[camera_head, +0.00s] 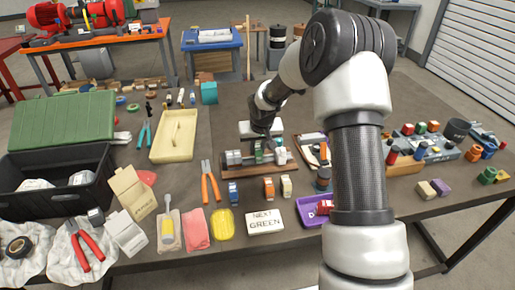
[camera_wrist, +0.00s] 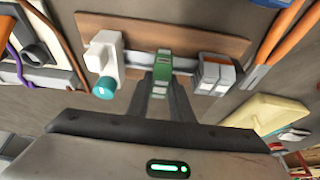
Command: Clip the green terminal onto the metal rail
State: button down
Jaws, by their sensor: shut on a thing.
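The green terminal (camera_wrist: 162,66) is between the two fingertips of my gripper (camera_wrist: 160,88), which is shut on it. It is over the metal rail (camera_wrist: 140,73); I cannot tell whether it is seated or just above. The rail lies on a brown wooden board (camera_wrist: 205,40). A white block with a teal knob (camera_wrist: 104,88) is left of the green terminal, and grey-white terminals (camera_wrist: 214,72) are to its right. In the head view the green terminal (camera_head: 259,151) shows below my gripper (camera_head: 262,137), partly hidden by it.
Loose blue (camera_head: 233,192), orange (camera_head: 269,187) and cream (camera_head: 286,186) terminals stand in front of the board. Orange-handled pliers (camera_head: 209,183) lie to its left, near a cream tray (camera_head: 174,136). A sign lettered GREEN (camera_head: 264,222) and a purple tray (camera_head: 308,211) are nearer the front edge.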

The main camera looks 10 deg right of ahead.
jog(key=shift+s+f+b, duration=0.1)
jog(key=shift+f+b, duration=0.65)
jog(key=shift+f, duration=0.25)
dwell(0.5)
